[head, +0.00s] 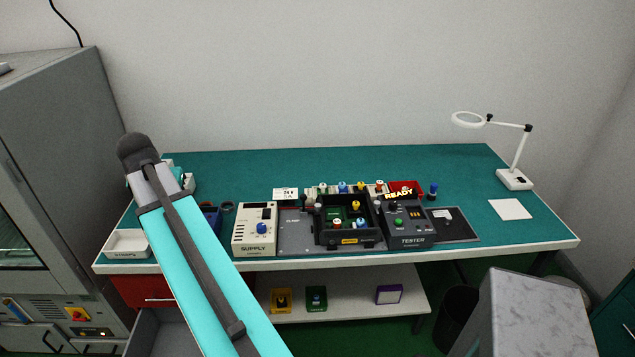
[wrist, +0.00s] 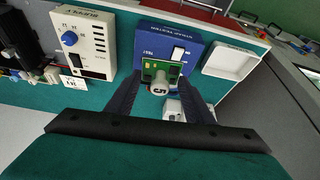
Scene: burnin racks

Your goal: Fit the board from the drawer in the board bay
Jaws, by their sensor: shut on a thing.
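In the wrist view my gripper (wrist: 160,84) is shut on a small green board (wrist: 163,71) with a grey knob facing the camera. The board shows in front of a blue tester box (wrist: 205,62); I cannot tell whether they touch. In the head view my arm hides the gripper and the held board. A black open housing (head: 347,240) on the bench holds a green board and several coloured knobs; it looks like the board bay. A red drawer front (head: 133,291) shows under the bench's left end, partly behind my arm.
A supply unit (head: 254,229) stands left of the housing and a tester reading READY (head: 408,226) right of it. A white tray (head: 126,244) lies at the bench's left end. A magnifier lamp (head: 514,180) stands at the right. The back of the bench (head: 330,161) is clear.

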